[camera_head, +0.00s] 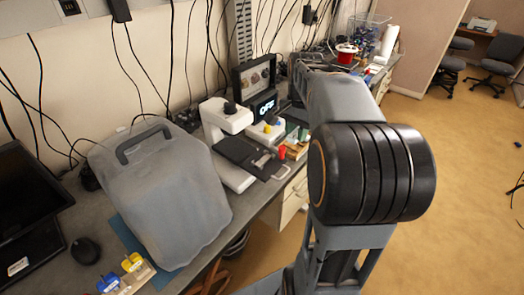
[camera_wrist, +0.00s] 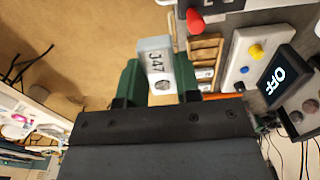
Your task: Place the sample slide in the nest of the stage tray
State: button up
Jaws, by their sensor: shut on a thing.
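The sample slide (camera_wrist: 157,66) is a pale grey-white piece marked "J47" with a round mark near its lower end. In the wrist view it sits between the two green fingers of my gripper (camera_wrist: 160,82), which is shut on it. The slide is held over the tan floor side of the picture, apart from the bench items. My arm partly hides the gripper in the head view.
A wooden rack (camera_wrist: 206,52) stands beside the gripper. A red knob (camera_head: 282,152) rises near the tray. A control box (camera_wrist: 240,62) with coloured buttons and an "OFF" display (camera_head: 263,105) stands behind. A large grey covered case (camera_head: 160,195) fills the bench's left.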

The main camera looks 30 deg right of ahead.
jog(key=w+a+f, duration=0.2)
jog(key=w+a, duration=0.1)
jog(key=a, duration=0.1)
jog(key=p, duration=0.1)
send_over(263, 160)
jog(key=f, duration=0.4)
jog(key=shift+s+d+f, duration=0.2)
jog(key=shift+d+f, duration=0.2)
jog(key=f, duration=0.3)
jog(key=shift+w+a+f+p, duration=0.1)
jog(key=shift+w+a+p, duration=0.2)
jog(key=shift+a+p, duration=0.05)
jog(key=shift+s+f, duration=0.1)
jog(key=shift+f, duration=0.45)
jog(key=o, duration=0.9)
jog(key=shift+o, duration=0.4)
